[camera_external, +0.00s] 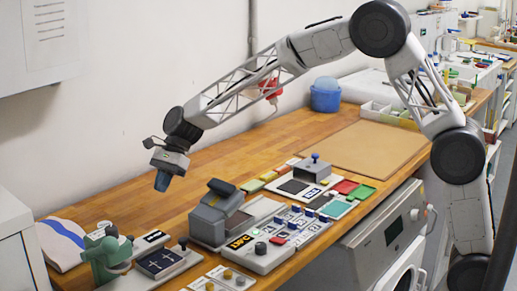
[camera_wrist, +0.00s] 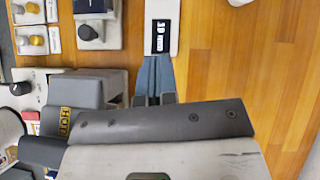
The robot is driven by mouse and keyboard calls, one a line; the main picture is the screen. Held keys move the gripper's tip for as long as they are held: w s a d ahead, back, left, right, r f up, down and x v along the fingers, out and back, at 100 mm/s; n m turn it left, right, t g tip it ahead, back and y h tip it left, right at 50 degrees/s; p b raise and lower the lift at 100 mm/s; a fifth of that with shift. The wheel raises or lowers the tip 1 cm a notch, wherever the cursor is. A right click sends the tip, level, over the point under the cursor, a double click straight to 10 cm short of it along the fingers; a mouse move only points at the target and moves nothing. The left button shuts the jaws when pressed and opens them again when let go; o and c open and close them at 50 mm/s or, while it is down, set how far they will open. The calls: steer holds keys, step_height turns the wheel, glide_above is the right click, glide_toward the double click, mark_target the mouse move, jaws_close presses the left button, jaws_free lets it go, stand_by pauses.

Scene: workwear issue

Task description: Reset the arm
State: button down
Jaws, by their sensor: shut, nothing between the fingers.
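My gripper (camera_external: 163,181) hangs above the wooden bench at the left in the external view, pointing down. Its fingers are shut and hold nothing. In the wrist view my gripper (camera_wrist: 153,92) shows its blue-grey fingers pressed together at the middle, over bare wood. A white plate with a black label (camera_wrist: 161,37) lies beyond the fingertips in that view. My arm arches from the right side over the bench.
A grey press-like device (camera_external: 212,219) stands right of my gripper. A green device (camera_external: 108,255) stands at the left. A control box (camera_external: 258,252) and several buttons lie along the front. A tan board (camera_external: 365,148) and a blue bucket (camera_external: 325,97) are farther back.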

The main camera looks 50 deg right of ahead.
steer(key=s+d+r+n, duration=0.1)
steer(key=s+d+r, duration=0.1)
steer(key=s+d, duration=0.1)
steer(key=s+d+r+n+h, duration=0.1)
steer(key=s+d+r, duration=0.2)
steer(key=s+d, duration=0.1)
steer(key=s+d+r+n+t+h, duration=0.1)
steer(key=s+d+r+n, duration=0.1)
steer(key=s+d+r, duration=0.1)
steer(key=shift+s+d, duration=0.4)
steer(key=shift+s, duration=0.25)
steer(key=s+d+r+n+t+h, duration=0.15)
steer(key=s+d+r+n, duration=0.25)
steer(key=s+d, duration=0.7)
steer(key=s+d+f+n+h, duration=0.1)
steer(key=s+d, duration=0.3)
steer(key=s, duration=0.6)
steer(key=s+d+f+n+t+h, duration=0.1)
steer(key=s+d+n, duration=0.3)
steer(key=s, duration=0.5)
steer(key=s+d+f+n+h, duration=0.1)
steer(key=s+d, duration=0.3)
steer(key=s, duration=0.6)
steer(key=shift+s+d+f+n+h, duration=0.2)
steer(key=shift+s+f+n+h, duration=0.15)
steer(key=shift+n+h, duration=0.5)
steer(key=shift+w+r, duration=0.1)
steer(key=shift+w, duration=0.05)
